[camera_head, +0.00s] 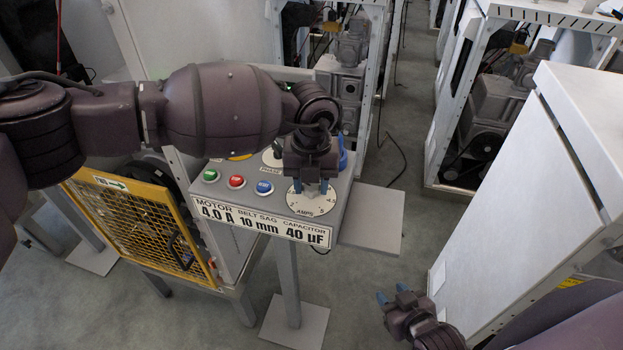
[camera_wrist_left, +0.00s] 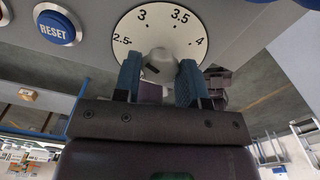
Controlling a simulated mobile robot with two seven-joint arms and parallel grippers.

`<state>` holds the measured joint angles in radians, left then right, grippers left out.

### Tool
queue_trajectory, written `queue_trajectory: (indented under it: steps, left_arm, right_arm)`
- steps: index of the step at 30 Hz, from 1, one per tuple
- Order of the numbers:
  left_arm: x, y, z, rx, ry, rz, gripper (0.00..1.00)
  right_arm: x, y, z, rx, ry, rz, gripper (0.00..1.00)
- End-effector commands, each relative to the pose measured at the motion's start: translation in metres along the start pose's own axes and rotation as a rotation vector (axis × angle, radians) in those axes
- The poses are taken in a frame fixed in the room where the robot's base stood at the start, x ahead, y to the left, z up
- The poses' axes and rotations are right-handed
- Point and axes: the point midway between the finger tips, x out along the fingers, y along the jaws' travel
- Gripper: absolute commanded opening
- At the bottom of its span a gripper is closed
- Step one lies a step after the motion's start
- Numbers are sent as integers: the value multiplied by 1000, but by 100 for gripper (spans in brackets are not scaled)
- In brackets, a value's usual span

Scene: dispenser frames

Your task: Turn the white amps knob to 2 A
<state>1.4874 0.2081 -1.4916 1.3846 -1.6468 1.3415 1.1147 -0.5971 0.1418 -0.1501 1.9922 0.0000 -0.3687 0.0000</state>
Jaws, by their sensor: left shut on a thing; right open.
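The white amps dial (camera_head: 313,202) is on the sloped top of the grey control box, above the AMPS label. It also shows in the left wrist view (camera_wrist_left: 160,25), with the marks 2.5, 3, 3.5 and 4 readable. My left gripper (camera_head: 311,187) is over the dial. In the left wrist view, its blue fingers (camera_wrist_left: 159,80) are shut on the pale knob (camera_wrist_left: 160,58), one on each side. A dark mark shows on the knob, but the value it points to is unclear. My right gripper (camera_head: 393,296) is open and empty, low at the right.
Green (camera_head: 210,175), red (camera_head: 236,182) and blue RESET (camera_head: 265,187) buttons sit left of the dial. A label plate (camera_head: 262,220) reads MOTOR 4.0 A. A yellow mesh guard (camera_head: 140,225) stands left, a white cabinet (camera_head: 510,190) right.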

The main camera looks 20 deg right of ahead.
Motion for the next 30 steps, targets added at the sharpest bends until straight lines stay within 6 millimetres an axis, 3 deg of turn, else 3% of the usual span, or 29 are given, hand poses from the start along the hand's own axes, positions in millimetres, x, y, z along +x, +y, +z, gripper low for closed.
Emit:
queue_trajectory:
  steps: [9, 30]
  left_arm:
    - [-2, 0, 1, -302, -3, -1, 15]
    - [-2, 0, 1, -933, -3, -2, 15]
  right_arm:
    - [-2, 1, -10, -1, 10, 0, 43]
    - [-11, 2, -8, 0, -10, 3, 43]
